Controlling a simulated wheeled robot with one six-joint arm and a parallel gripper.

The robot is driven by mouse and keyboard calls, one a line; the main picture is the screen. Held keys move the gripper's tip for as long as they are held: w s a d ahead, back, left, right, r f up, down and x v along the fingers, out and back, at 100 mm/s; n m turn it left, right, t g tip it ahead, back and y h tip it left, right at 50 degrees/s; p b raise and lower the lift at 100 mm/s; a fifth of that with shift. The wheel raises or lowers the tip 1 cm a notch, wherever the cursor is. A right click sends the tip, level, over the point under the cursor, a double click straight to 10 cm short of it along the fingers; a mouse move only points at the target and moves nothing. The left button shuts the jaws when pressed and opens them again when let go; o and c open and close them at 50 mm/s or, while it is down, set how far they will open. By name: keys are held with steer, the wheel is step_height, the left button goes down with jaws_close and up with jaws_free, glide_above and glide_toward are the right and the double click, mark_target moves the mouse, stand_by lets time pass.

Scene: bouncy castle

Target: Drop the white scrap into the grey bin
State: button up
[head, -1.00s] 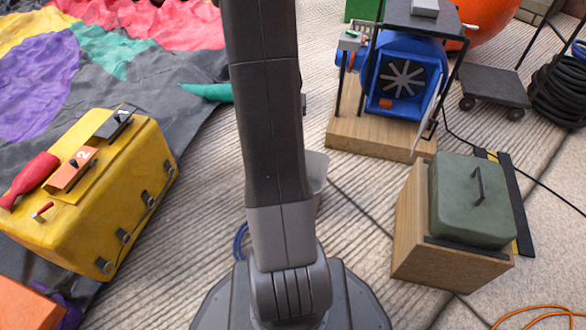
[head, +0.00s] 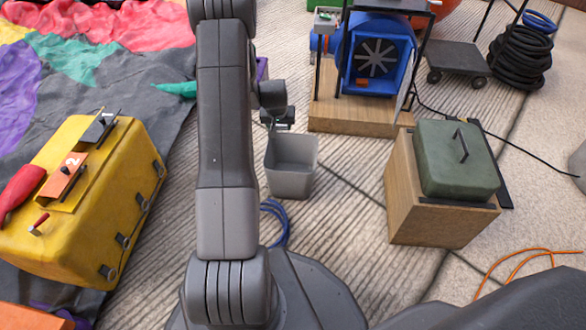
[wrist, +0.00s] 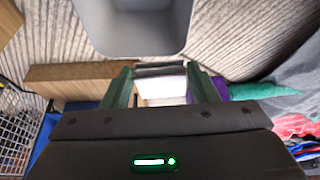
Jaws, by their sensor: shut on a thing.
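The grey bin (head: 291,168) stands on the striped ground just right of my arm in the head view, its open top facing up. In the wrist view the bin (wrist: 130,40) fills the top middle. My gripper (wrist: 161,80) is shut on the white scrap (wrist: 162,87), which sits between its two green fingers. The scrap appears just below the bin's rim in the wrist picture. In the head view my gripper (head: 277,118) is partly hidden by my arm and is near the bin's far left rim. The scrap cannot be made out there.
A blue blower (head: 376,60) on a wooden base (head: 360,113) stands behind the bin. A green-lidded wooden box (head: 430,200) is to the right, a yellow case (head: 85,205) to the left. A blue cable (head: 276,222) lies in front of the bin.

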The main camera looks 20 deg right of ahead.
steer(key=s+d+f+m+b, duration=0.1)
steer(key=d+f+b, duration=0.2)
steer(key=f, duration=0.6)
steer(key=shift+s+d, duration=0.4)
steer(key=shift+d, duration=0.85)
steer(key=shift+r, duration=0.1)
steer(key=o, duration=1)
steer(key=shift+o, duration=0.2)
steer(key=p+v, duration=0.4)
steer(key=v, duration=0.9)
steer(key=shift+a+r+p, duration=0.3)
steer(key=shift+r+p, duration=0.05)
